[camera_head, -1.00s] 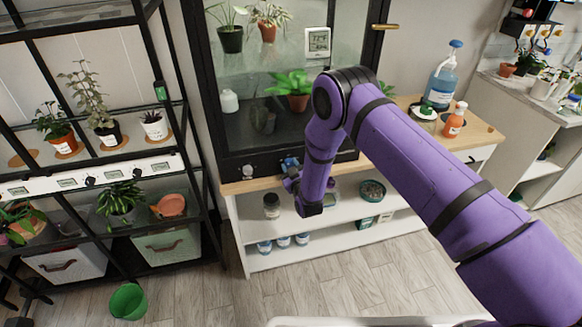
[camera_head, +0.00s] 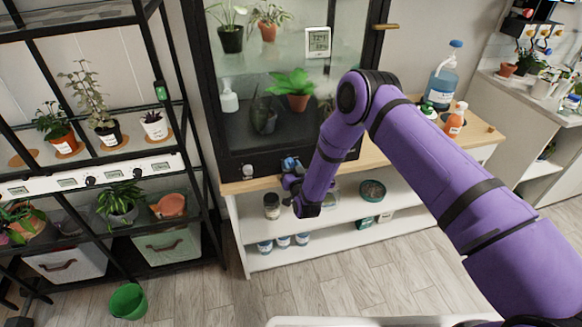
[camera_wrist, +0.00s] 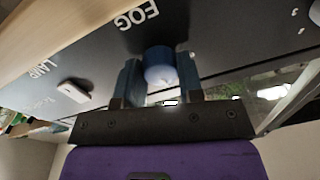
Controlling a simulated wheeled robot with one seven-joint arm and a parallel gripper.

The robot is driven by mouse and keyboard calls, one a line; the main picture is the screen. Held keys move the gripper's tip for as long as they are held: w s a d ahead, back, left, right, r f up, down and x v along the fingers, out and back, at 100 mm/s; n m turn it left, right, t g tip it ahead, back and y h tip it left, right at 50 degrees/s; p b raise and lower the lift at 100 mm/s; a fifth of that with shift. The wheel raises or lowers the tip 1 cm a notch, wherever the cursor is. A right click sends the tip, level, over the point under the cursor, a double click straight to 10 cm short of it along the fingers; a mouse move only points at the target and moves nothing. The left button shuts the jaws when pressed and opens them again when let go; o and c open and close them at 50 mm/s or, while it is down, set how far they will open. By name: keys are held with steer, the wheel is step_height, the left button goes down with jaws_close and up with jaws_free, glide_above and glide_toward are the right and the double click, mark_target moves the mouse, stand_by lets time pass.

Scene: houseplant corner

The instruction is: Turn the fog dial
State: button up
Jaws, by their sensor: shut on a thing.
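The fog dial (camera_wrist: 160,70) is a round blue-grey knob under the white letters FOG on the black cabinet panel (camera_wrist: 215,35). My gripper (camera_wrist: 160,78) has one blue finger on each side of the dial and is shut on it. In the head view, my gripper (camera_head: 290,165) is at the lower front of the glass plant cabinet (camera_head: 285,130). The dial is largely hidden there by the gripper.
A pale lamp control (camera_wrist: 74,91) marked LAMP sits beside the dial on the panel. A white knob (camera_head: 247,171) shows left of my gripper. The wooden top (camera_head: 375,155) runs below the cabinet, above shelves holding a jar (camera_head: 271,206).

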stand_by(0.4)
steer(key=o, duration=0.9)
steer(key=v, duration=1.1)
